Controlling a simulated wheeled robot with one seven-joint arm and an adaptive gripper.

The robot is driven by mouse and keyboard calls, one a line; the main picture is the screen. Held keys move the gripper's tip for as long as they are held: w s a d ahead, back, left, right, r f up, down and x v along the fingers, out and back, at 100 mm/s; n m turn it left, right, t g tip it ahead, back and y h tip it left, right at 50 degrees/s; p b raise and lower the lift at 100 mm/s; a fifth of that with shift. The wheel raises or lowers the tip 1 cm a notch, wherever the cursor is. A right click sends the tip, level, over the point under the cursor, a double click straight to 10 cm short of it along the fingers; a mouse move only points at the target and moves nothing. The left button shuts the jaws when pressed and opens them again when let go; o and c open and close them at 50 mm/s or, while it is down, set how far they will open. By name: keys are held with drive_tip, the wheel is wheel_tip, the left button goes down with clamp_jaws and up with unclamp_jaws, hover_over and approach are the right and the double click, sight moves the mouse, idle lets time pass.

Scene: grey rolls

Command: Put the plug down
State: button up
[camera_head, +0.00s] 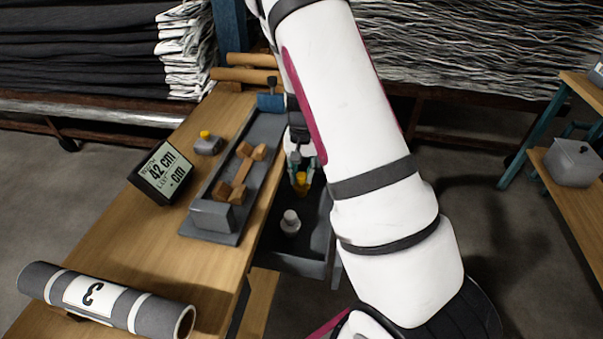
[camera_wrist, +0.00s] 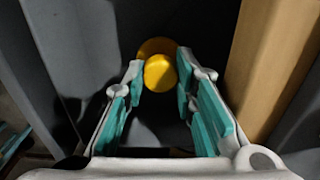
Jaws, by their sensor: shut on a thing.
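The plug (camera_head: 301,178) is a small yellow-orange piece. In the wrist view the plug (camera_wrist: 160,73) shows a round yellow top with a darker orange part behind it. My gripper (camera_head: 304,168) has its teal-padded fingers on either side of the plug, and it is shut on it. The plug is inside the outline of a dark open drawer (camera_head: 287,263) beside the bench. I cannot tell whether its underside touches the drawer floor. My arm hides part of the drawer.
A white-topped piece (camera_head: 290,221) stands in the drawer near the plug. The drawer walls are close.

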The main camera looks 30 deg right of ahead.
drive_tip(key=o, duration=0.6)
drive_tip(key=shift+f, duration=0.1)
drive_tip(key=shift+o, duration=0.2)
